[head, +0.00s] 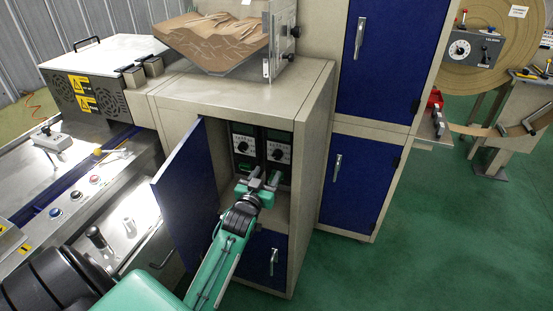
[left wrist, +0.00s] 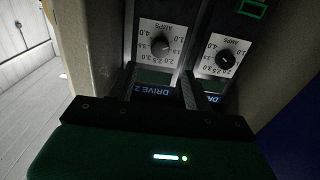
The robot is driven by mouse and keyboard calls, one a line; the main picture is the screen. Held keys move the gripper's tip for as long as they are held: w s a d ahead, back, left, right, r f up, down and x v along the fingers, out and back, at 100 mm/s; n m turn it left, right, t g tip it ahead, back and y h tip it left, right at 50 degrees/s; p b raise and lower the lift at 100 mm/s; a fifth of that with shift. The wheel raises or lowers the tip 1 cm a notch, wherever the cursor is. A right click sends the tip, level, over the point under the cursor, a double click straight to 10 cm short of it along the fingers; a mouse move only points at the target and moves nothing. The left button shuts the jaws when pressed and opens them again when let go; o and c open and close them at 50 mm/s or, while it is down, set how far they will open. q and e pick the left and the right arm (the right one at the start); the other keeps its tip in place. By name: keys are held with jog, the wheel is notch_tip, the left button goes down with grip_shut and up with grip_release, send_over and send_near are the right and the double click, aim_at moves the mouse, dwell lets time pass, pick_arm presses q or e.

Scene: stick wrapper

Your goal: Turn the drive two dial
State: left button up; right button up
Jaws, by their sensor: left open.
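The drive two dial is a dark knob on a white AMPS scale plate. It is the left dial (left wrist: 161,46) in the left wrist view, by a blue DRIVE 2 label (left wrist: 151,91), and the right dial (head: 278,154) in the head view. My left gripper (head: 265,177) is inside the open cabinet, in front of the drive panels. Its fingers (left wrist: 158,82) are open and empty, pointing at this dial, which shows just beyond the tips and between their lines. I see no contact. My right gripper is not in view.
A second dial (left wrist: 226,60) sits beside it, also in the head view (head: 243,146). The blue cabinet door (head: 187,184) stands open left of my left arm. The beige cabinet wall (head: 313,165) bounds the right. Green floor (head: 430,230) lies free at right.

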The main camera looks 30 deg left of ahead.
aim_at(277, 157)
pick_arm(q)
jog(key=x, duration=0.7)
jog(key=shift+p, duration=0.4)
jog(key=shift+w+a, duration=0.15)
jog(key=shift+w, duration=0.5)
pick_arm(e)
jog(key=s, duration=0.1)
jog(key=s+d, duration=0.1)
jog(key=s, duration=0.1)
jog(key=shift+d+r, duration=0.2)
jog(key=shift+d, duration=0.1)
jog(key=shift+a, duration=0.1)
pick_arm(q)
jog(key=c, duration=0.7)
jog(key=shift+c, duration=1.3)
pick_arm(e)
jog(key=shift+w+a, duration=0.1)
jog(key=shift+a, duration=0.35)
